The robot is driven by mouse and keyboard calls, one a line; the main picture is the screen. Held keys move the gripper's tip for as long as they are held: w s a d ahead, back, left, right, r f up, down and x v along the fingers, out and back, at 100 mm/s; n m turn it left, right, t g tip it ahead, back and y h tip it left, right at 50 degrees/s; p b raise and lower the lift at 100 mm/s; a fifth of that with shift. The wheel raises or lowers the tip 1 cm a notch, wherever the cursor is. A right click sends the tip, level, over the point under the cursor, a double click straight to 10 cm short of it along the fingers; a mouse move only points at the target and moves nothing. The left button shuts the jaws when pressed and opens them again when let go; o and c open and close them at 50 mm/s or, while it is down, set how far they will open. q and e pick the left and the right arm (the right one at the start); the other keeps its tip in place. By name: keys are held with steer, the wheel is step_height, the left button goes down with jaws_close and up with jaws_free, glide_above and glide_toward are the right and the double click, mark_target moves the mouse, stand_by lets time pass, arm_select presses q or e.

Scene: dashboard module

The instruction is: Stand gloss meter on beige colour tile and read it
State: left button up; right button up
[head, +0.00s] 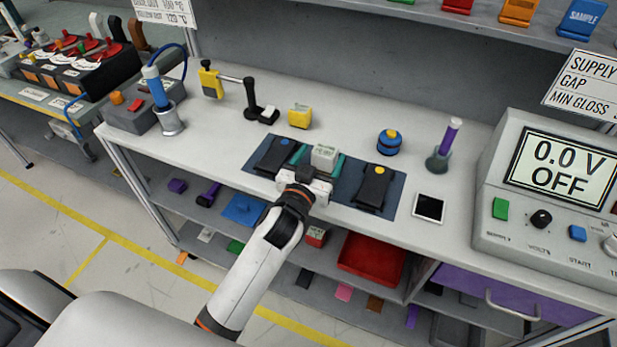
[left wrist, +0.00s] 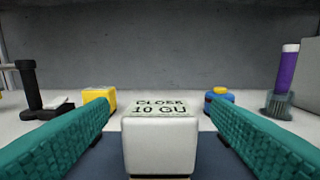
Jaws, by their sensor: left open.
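The gloss meter, a small pale box (head: 324,156) with dark text on top, stands upright on the dark blue mat (head: 345,190). It also shows in the left wrist view (left wrist: 158,145), where its text looks like "GLOSS 10 GU". My left gripper (head: 318,162) is open, its teal fingers on either side of the meter. In the left wrist view a gap shows between the meter and each finger. I cannot make out a beige colour tile with certainty; the meter's underside is hidden. My right gripper is not in view.
Black devices (head: 375,187) (head: 275,155) lie on the mat on both sides of the meter. Behind are a yellow block (head: 299,116), a blue pot (head: 389,142) and a purple-handled tool (head: 447,145). A console reading "0.0 V OFF" (head: 560,170) stands at right. Coloured pieces lie on the lower shelf.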

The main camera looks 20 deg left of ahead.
arm_select(q)
steer(key=s+b, duration=0.1)
steer(key=s, duration=0.7)
steer(key=shift+s+a, duration=0.2)
steer(key=shift+s, duration=0.2)
steer(key=s+a+f+m+g, duration=0.1)
steer(key=s+a+f+g, duration=0.1)
steer(key=s+f+g, duration=0.7)
steer(key=s+a+f+m+g, duration=0.1)
steer(key=s+f+g, duration=0.45)
steer(key=s, duration=0.75)
step_height(320, 180, down, 24)
steer(key=g, duration=0.1)
steer(key=s+a+f+g, duration=0.1)
steer(key=s+a+f, duration=0.2)
steer(key=s+f, duration=1.4)
steer(key=shift+y, duration=0.3)
